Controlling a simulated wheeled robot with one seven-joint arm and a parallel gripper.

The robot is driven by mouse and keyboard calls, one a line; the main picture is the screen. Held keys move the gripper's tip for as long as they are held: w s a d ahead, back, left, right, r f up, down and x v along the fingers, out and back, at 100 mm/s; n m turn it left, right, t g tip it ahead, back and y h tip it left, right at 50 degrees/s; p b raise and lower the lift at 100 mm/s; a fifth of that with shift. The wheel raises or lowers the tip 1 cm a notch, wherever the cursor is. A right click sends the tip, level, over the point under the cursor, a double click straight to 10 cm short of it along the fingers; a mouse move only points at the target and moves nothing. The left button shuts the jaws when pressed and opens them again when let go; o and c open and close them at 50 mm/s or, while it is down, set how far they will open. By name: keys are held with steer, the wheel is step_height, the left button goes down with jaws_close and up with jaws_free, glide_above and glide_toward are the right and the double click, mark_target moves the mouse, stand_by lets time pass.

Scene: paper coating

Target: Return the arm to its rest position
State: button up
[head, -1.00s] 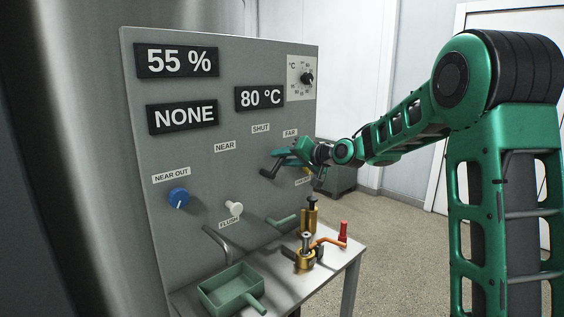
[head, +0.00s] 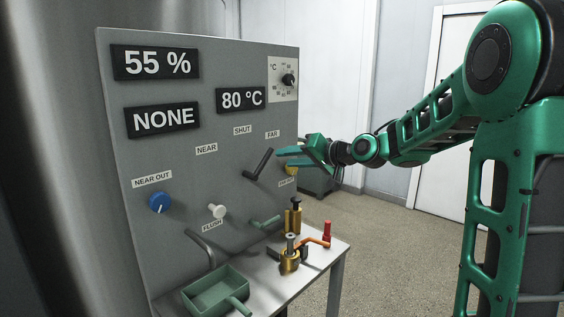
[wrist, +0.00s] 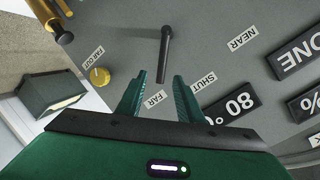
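My gripper (head: 286,157) is open and empty in front of the grey panel (head: 240,60), just right of the black selector lever (head: 258,164). My green arm reaches in from the right of the head view. In the wrist view the two fingertips of my gripper (wrist: 159,76) stand apart, with the lever (wrist: 164,55) beyond them against the panel. A gap shows between fingers and lever. The lever slants below the SHUT and FAR labels.
A white table (head: 270,290) under the panel holds a green tray (head: 214,292), brass fittings (head: 289,262) and a red piece (head: 327,232). A blue knob (head: 159,202) and white knob (head: 217,211) stick out. Floor (head: 385,240) to the right is clear.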

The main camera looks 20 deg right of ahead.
stand_by(0.4)
steer(key=s+d+f+g+h, duration=0.2)
steer(key=s+d+f, duration=0.25)
steer(key=s, duration=0.35)
steer(key=s+d+f+g+h, duration=0.2)
steer(key=s+d+f+g, duration=0.1)
steer(key=s+f, duration=0.3)
steer(key=s+d+f+g+h, duration=0.2)
steer(key=s+d+f, duration=0.1)
steer(key=s, duration=0.6)
steer(key=s+d+f+m+g, duration=0.1)
steer(key=s+f+g, duration=0.1)
steer(key=s, duration=0.9)
steer(key=s+d+f+m+g+h, duration=0.1)
steer(key=s+f+g, duration=0.2)
steer(key=s, duration=0.9)
steer(key=shift+s+d+f+m+g, duration=0.25)
steer(key=shift+f+m+g, duration=0.15)
steer(key=shift+g, duration=0.2)
steer(key=shift+w, duration=0.2)
steer(key=shift+w+f, duration=0.2)
steer(key=shift+w, duration=0.3)
steer(key=shift+c, duration=0.2)
